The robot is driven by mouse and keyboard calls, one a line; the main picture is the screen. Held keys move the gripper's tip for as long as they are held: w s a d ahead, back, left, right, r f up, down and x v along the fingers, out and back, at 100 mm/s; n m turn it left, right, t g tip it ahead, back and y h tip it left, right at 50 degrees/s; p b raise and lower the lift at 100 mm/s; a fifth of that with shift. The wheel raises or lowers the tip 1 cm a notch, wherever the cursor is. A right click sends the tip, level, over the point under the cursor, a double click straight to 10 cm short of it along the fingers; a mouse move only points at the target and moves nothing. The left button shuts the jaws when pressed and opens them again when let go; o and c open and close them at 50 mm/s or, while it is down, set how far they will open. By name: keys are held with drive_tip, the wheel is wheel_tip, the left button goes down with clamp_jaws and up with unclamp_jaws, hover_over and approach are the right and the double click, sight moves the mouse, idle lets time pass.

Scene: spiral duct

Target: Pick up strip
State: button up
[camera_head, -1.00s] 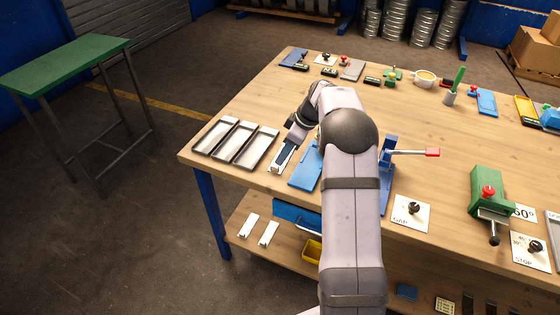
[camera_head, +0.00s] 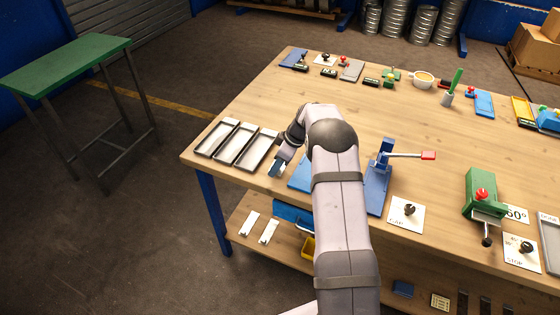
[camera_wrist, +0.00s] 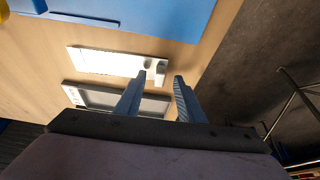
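A flat white strip (camera_wrist: 105,63) lies on the wooden bench top in the wrist view, between a blue plate (camera_wrist: 130,18) and a grey tray (camera_wrist: 115,98). Its right end shows small raised parts. My gripper (camera_wrist: 160,78) is open and empty, its two blue-grey fingers apart. The fingertips show by the strip's right end; whether they touch it I cannot tell. In the head view my gripper (camera_head: 276,169) is at the bench's near left, between the trays and the blue plate (camera_head: 301,174). My arm hides the strip there.
Three shallow grey trays (camera_head: 235,146) lie to the left of my gripper. A blue lever fixture (camera_head: 381,175) stands to the right of my arm. Two white strips (camera_head: 249,223) (camera_head: 268,231) lie on the lower shelf. The bench edge is close to my gripper.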

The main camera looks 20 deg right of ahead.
clamp_jaws()
wheel_tip(320, 180, up, 17)
drive_tip(key=p, duration=0.2)
idle(1.6)
drive_tip(key=shift+d, duration=0.1)
